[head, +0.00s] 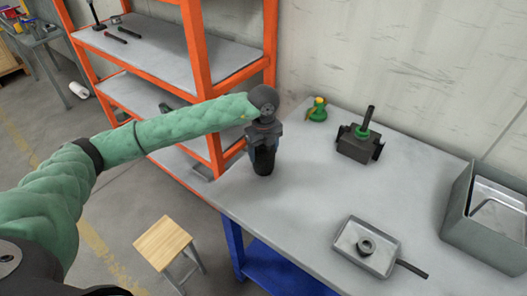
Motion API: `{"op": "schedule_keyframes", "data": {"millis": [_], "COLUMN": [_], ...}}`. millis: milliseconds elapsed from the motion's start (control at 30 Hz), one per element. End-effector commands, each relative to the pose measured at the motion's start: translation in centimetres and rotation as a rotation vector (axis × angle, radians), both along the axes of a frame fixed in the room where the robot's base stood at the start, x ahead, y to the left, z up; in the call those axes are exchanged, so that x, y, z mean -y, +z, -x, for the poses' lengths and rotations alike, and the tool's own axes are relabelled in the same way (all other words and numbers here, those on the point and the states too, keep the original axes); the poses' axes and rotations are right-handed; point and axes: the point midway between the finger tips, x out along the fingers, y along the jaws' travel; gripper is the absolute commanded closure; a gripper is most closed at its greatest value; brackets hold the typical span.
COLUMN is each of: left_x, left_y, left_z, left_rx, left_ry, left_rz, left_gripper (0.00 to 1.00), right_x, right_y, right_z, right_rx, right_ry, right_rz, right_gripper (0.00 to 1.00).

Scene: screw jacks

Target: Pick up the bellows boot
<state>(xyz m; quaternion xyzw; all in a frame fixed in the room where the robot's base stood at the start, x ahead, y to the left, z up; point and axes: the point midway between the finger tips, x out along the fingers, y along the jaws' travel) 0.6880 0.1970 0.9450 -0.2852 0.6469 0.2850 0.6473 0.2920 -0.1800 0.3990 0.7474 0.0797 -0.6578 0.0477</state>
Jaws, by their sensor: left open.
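My left gripper (264,147) is open and points down at the far left part of the grey tabletop. A black upright shape (263,162) shows right below and between its fingers, and looks like the bellows boot. The gripper hides its upper part, and I cannot tell whether the fingers touch it. The screw jack (357,143), a dark block with a green collar and a black upright screw, stands to the right of the gripper. My right gripper is not in view.
A green and yellow item (317,110) stands near the wall. A shallow metal tray (346,239) holds a ring-shaped part (366,246). A grey bin (458,228) is at the right. An orange shelf rack (201,70) stands behind my left arm. The table's middle is clear.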

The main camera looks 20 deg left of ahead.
Motion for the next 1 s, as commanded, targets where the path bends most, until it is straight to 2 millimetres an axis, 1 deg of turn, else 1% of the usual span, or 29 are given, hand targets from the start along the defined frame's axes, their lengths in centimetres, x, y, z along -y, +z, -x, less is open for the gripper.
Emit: {"op": "schedule_keyframes", "data": {"millis": [167, 267, 300, 433, 667, 767, 867, 933, 1000], "left_x": [0.0, 0.0, 0.0, 0.0, 0.0, 0.0, 0.0, 0.0, 0.0], "left_y": [0.0, 0.0, 0.0, 0.0, 0.1, 0.5, 1.6, 2.9, 4.4], "left_z": [0.0, 0.0, 0.0, 0.0, 0.0, 0.0, 0.0, -0.1, -0.1], "left_rx": [0.0, 0.0, 0.0, 0.0, 0.0, 0.001, 0.001, 0.001, 0.003], "left_ry": [0.0, 0.0, 0.0, 0.0, 0.0, 0.0, 0.0, 0.0, -0.001], "left_rz": [0.0, 0.0, 0.0, 0.0, 0.0, 0.001, 0.001, 0.001, 0.001], "left_gripper": [0.34, 0.51, 0.59, 0.84, 0.84, 0.84, 0.84, 0.84, 0.84], "right_x": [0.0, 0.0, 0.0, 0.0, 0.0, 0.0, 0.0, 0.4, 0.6], "right_y": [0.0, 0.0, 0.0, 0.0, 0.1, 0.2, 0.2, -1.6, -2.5], "right_z": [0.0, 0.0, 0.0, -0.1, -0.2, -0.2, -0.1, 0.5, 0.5], "right_rx": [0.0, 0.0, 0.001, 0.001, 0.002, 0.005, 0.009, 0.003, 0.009], "right_ry": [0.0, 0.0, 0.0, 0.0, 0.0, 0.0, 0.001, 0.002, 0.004], "right_rz": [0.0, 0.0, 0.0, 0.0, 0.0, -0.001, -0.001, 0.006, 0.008], "right_gripper": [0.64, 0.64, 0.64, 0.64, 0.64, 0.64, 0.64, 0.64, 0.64]}}
